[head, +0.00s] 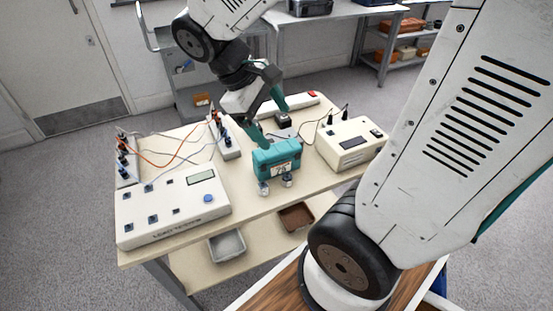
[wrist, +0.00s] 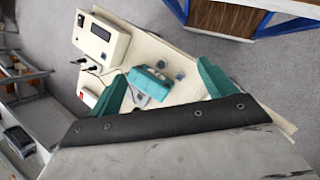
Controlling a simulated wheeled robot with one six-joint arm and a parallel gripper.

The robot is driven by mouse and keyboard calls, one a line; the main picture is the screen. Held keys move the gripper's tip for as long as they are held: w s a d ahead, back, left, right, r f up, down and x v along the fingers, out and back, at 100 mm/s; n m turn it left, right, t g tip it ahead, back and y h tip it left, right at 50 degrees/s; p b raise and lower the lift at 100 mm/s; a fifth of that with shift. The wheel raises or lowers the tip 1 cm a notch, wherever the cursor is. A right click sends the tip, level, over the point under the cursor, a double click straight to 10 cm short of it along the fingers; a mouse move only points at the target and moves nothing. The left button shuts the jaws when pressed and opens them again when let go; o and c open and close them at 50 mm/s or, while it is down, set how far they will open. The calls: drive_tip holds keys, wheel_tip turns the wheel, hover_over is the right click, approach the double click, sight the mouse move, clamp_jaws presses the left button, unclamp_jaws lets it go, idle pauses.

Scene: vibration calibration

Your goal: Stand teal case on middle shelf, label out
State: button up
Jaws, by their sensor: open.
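The teal case (head: 279,160) stands on the cream table among test instruments, with a small label on the side facing the head camera. In the wrist view the teal case (wrist: 151,84) lies between and beyond my open fingers. My gripper (head: 268,118) has teal fingertips and is open, just above and behind the case. It also shows in the wrist view (wrist: 160,85), with a finger on each side of the case. I cannot tell whether either finger touches it. A shelf unit (head: 390,45) with several levels stands at the back right; its middle level holds orange boxes.
A load tester (head: 172,207) is at the table's left and a cream meter (head: 350,143) at its right. Cables run across the left side. Grey (head: 227,246) and brown (head: 296,217) trays sit on the lower shelf.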

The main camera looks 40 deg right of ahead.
drive_tip(key=w+d+f+n+g+h, duration=0.2)
drive_tip(key=w+f+n+h, duration=0.3)
drive_tip(key=w+f, duration=0.35)
drive_tip(key=n+t+h, duration=0.1)
drive_tip(key=n+h, duration=0.3)
drive_tip(key=n, duration=0.1)
approach(273, 149)
drive_tip(key=d, duration=0.2)
drive_tip(key=shift+y, duration=0.3)
drive_tip(key=x, duration=0.7)
drive_tip(key=shift+s+f, duration=0.2)
drive_tip(key=shift+s, duration=0.1)
clamp_jaws()
